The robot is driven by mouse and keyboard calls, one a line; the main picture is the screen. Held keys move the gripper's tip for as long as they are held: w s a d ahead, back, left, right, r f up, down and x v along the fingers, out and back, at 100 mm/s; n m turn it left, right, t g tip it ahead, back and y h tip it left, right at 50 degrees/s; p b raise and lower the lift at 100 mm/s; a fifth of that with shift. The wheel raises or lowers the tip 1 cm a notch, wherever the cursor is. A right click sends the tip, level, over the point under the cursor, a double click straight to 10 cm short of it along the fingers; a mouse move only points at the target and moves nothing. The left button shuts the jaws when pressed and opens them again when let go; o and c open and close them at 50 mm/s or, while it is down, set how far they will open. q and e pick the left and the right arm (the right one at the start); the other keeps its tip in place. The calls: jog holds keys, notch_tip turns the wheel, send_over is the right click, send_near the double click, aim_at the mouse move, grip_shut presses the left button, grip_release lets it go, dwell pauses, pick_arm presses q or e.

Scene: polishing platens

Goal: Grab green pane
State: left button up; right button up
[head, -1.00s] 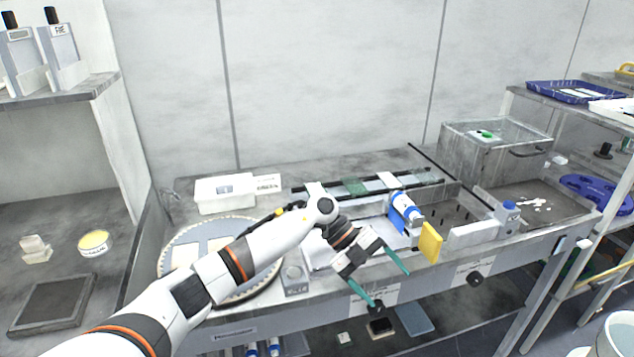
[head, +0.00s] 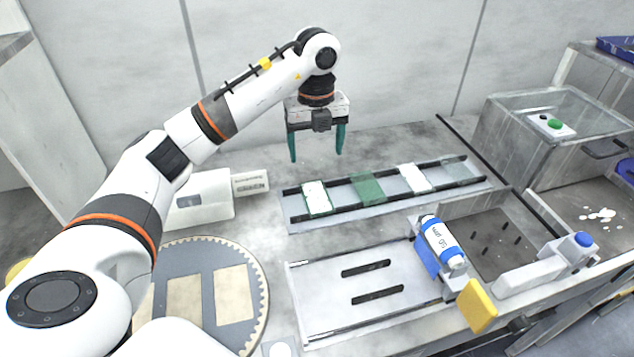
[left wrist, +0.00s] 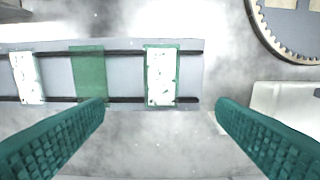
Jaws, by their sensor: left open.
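The green pane (head: 368,188) lies flat across two black rails on a grey tray, between two white panes. In the left wrist view the green pane (left wrist: 88,72) is left of centre, with its near end close to the left finger's tip. My left gripper (head: 318,158) is open and empty, pointing down above the bench, behind and to the left of the pane. Its teal fingers also show in the left wrist view (left wrist: 162,108), spread wide apart. My right gripper is not in view.
A white pane with green edges (head: 316,198) is left of the green one; another white pane (head: 414,178) and a clear pane (head: 458,170) are right. Bench behind the rails is clear.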

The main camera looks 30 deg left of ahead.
pick_arm(q)
send_over(316, 196)
notch_tip(316, 196, down, 5)
jog(key=shift+f+p, duration=0.2)
jog(key=shift+p, duration=0.25)
jog(key=shift+w+f, duration=0.1)
jog(key=shift+f, duration=0.5)
jog(key=f, duration=0.1)
jog(key=f+p, duration=0.1)
jog(key=f, duration=0.1)
jog(key=shift+s+f+p, duration=0.2)
jog(key=shift+f+p, duration=0.1)
jog(key=shift+f, duration=0.5)
jog(key=c, duration=1.1)
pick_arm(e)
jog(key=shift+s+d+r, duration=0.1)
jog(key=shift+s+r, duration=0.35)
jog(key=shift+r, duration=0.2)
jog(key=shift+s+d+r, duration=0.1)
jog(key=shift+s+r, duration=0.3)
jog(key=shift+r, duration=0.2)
